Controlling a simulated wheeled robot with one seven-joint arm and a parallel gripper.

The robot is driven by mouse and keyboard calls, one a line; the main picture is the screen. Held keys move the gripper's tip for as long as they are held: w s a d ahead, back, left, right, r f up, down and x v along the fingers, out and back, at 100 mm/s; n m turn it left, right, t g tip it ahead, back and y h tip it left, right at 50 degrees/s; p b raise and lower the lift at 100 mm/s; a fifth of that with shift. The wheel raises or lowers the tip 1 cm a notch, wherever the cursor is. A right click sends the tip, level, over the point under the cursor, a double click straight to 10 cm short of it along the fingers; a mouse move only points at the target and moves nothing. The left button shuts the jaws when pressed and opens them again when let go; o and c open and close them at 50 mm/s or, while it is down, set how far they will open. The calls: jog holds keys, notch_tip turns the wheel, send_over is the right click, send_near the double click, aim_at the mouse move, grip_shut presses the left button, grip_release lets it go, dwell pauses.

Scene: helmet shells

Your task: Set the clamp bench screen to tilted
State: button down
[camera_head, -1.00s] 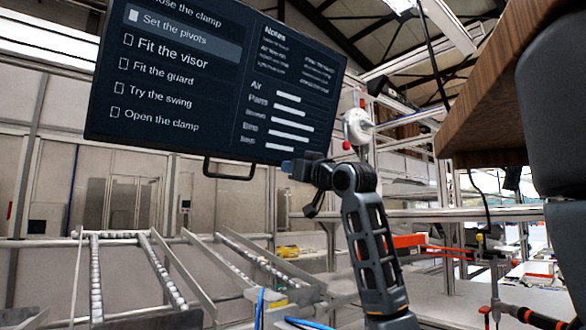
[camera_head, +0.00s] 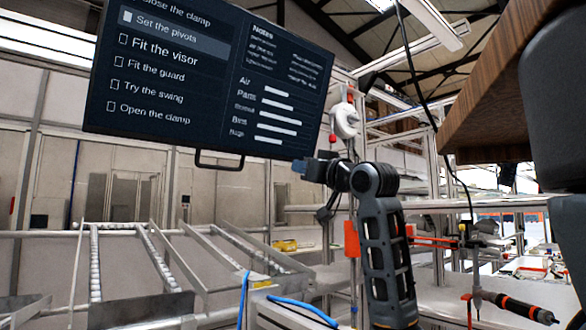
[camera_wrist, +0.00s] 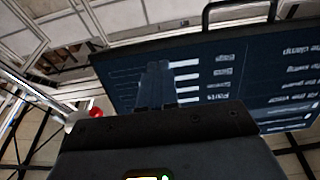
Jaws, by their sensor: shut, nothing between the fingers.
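The clamp bench screen (camera_head: 205,75) is a large dark panel at the upper left of the head view, showing a list and bars. It looks skewed in the picture; I cannot tell its exact tilt setting. A dark handle (camera_head: 220,163) hangs from its bottom edge. My gripper (camera_head: 299,166) is shut and empty by the screen's lower right corner. In the wrist view, the shut fingers (camera_wrist: 155,85) overlap the screen face (camera_wrist: 215,70), and the handle (camera_wrist: 240,8) lies at the top. I cannot tell whether the fingers touch the screen.
A white hanging device (camera_head: 345,120) and metal posts stand right of the screen. A roller rack (camera_head: 150,260) is below left. A wooden top (camera_head: 495,95) overhangs at the right. A dark-handled tool (camera_head: 515,307) is at the lower right.

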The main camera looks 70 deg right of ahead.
jog(key=shift+v, duration=1.9)
jog(key=shift+a+f, duration=0.1)
jog(key=shift+f, duration=0.1)
